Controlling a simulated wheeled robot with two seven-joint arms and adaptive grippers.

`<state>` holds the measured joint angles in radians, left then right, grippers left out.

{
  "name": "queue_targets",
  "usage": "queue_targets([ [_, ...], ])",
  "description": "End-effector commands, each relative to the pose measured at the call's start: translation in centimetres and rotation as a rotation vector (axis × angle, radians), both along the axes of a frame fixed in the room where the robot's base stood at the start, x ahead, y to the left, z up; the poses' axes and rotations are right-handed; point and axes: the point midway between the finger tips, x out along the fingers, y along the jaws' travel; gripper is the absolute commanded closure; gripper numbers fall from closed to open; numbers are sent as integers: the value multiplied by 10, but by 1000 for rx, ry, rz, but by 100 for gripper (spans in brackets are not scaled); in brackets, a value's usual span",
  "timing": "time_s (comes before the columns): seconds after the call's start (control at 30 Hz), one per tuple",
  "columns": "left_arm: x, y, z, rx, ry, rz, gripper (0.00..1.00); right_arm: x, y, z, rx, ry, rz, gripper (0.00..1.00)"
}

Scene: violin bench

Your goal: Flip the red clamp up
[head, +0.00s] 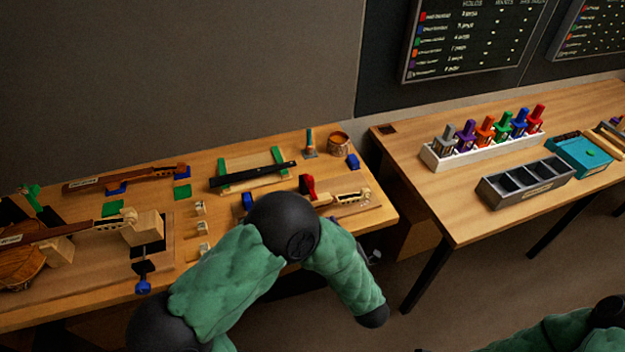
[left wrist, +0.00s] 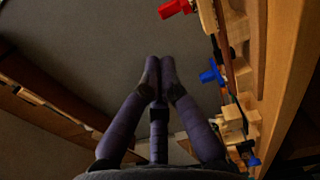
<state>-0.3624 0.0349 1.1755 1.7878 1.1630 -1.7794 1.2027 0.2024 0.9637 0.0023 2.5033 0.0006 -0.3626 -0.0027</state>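The red clamp (head: 308,186) stands at the right part of the left bench in the head view, beside a pale violin neck (head: 350,197). In the left wrist view the red clamp (left wrist: 175,9) is at the top edge, partly cut off. My left gripper (left wrist: 158,68) has its two fingers together at the tips with nothing between them. It is apart from the clamp, below and left of it in that view. In the head view my left forearm hangs at the bench's front edge and mostly hides the gripper. My right gripper is out of view.
A blue clamp (left wrist: 210,75) is to the right of my left fingertips, and pale wooden blocks (left wrist: 232,125) are below it. On the bench are a dark fingerboard on a green-ended cradle (head: 250,175) and a violin (head: 25,262).

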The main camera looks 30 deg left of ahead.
Motion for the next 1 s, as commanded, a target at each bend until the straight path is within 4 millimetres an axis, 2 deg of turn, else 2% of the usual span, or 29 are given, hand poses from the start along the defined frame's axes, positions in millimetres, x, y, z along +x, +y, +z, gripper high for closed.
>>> queue_targets([
  [0.33, 0, 1, 0, 0, -1, 2, 100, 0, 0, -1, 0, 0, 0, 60],
  [0.47, 5, 8, -1, 0, 0, 4, 100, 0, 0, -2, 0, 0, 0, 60],
  [1.0, 65, 79, -1, 1, -1, 6, 100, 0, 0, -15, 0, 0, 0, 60],
])
